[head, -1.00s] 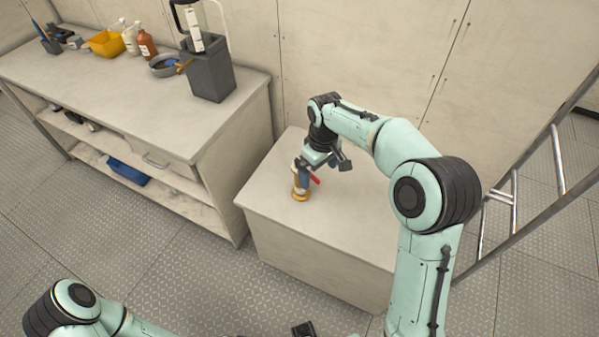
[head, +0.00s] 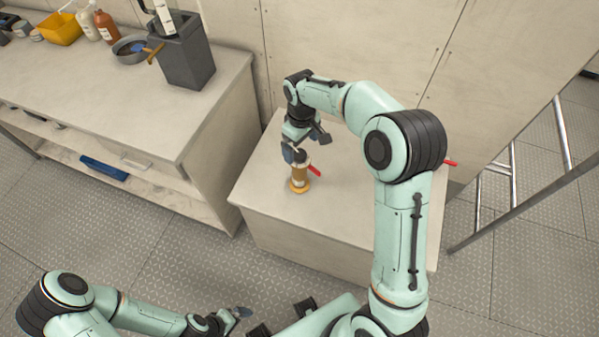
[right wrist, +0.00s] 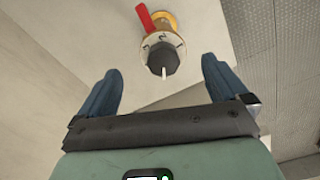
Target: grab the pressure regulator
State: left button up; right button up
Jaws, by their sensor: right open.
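The pressure regulator (head: 299,178) appears to be the upright brass-coloured cylinder with a red lever, standing on the low box. It also shows at the top middle of the right wrist view (right wrist: 163,44), its dark top and pale stem facing the camera. My right gripper (head: 293,153) is at the regulator's upper end in the head view. In the right wrist view its blue fingers (right wrist: 162,85) are wide apart and empty, with the regulator beyond the tips, roughly centred between them. My left gripper (head: 240,313) is at the bottom, far from the regulator; its opening is unclear.
The low box (head: 255,190) has bare top around the regulator. A workbench (head: 110,95) at left bears a grey bin (head: 188,62), a pan, bottles and a yellow tray (head: 58,29). A ladder (head: 530,205) leans at right. A red tip (head: 450,162) shows beside my right arm.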

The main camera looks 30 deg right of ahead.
aim_at(299, 153)
jog(key=f, duration=0.5)
jog(key=shift+w+a+f, duration=0.1)
jog(key=shift+a+f, duration=0.05)
jog(key=shift+a, duration=0.05)
grip_shut()
